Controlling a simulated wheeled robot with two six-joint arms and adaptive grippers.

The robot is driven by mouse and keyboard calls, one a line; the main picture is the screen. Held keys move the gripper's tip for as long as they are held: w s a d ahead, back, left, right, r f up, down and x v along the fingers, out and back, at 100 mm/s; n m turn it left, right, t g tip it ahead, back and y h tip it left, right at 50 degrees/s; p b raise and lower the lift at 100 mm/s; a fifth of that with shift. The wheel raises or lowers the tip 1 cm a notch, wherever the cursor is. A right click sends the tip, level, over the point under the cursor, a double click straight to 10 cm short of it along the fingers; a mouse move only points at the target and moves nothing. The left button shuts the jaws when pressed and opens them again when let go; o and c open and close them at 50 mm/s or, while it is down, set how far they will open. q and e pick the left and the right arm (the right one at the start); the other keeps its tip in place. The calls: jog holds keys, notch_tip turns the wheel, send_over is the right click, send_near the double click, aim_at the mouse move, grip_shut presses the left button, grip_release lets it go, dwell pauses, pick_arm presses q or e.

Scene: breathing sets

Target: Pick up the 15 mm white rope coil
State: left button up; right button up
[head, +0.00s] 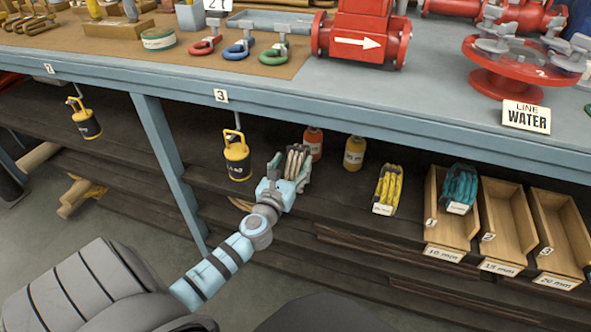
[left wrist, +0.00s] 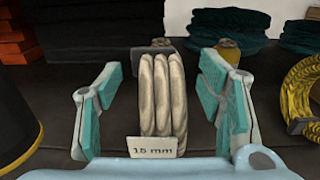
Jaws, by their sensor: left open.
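The white rope coil (left wrist: 162,95) stands upright on the dark lower shelf, with a tag (left wrist: 153,147) reading 15 mm at its front. My left gripper (left wrist: 162,100) is open, with one teal-padded finger on each side of the coil. Gaps show between both pads and the rope. In the head view the left gripper (head: 286,170) is at the shelf under the bench, and the white coil (head: 297,160) shows partly between its fingers. My right gripper is not in view.
Red (head: 313,144) and yellow (head: 354,153) bottles stand behind. The bench edge (head: 330,115) is overhead.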

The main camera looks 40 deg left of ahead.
aim_at(296, 152)
pick_arm(q)
jog(key=b+x, duration=0.1)
jog(key=x, duration=0.4)
jog(key=shift+w+a+f+b, duration=0.15)
jog(key=shift+a+b, duration=0.2)
jog(key=shift+a, duration=0.15)
jog(key=shift+c, duration=0.8)
grip_shut()
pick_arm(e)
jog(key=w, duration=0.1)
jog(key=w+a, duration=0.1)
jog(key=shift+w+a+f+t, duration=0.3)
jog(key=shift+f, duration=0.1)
